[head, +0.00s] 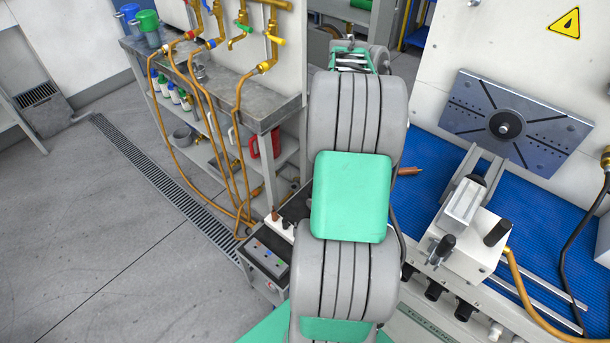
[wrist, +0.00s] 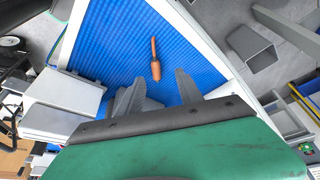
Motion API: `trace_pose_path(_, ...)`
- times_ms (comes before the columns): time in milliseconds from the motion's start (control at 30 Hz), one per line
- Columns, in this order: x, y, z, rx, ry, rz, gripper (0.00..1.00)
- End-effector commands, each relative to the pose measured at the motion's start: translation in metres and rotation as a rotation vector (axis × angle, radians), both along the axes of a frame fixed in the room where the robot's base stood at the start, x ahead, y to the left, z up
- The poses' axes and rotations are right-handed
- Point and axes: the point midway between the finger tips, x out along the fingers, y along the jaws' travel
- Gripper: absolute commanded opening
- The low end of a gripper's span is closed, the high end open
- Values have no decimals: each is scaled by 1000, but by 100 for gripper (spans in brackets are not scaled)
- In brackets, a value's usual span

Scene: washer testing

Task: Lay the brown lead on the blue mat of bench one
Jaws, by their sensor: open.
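The brown lead (wrist: 155,68) lies on the blue mat (wrist: 110,40) in the wrist view, a short slim piece with a thicker end towards my gripper. In the head view a brown tip of it (head: 409,171) shows on the blue mat (head: 440,160) just right of my arm, which hides the rest. My gripper (wrist: 158,88) is open and empty in the wrist view, its two grey fingers spread to either side of the lead's near end. The lead is apart from both fingers. In the head view my own arm hides the gripper.
A clamp fixture (head: 465,225) stands on the bench right of my arm, with a dark slotted plate (head: 515,120) behind it. Metal rails (head: 535,300) lie on the mat at right. A grey side bench (head: 225,100) with orange hoses stands at left. Floor at left is clear.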

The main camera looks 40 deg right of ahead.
Motion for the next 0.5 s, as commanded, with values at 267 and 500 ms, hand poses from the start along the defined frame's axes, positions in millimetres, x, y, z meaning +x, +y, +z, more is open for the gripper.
trace_pose_path(267,100,271,58,63,1,1174,43)
trace_pose_path(500,47,447,40,55,22,1993,43)
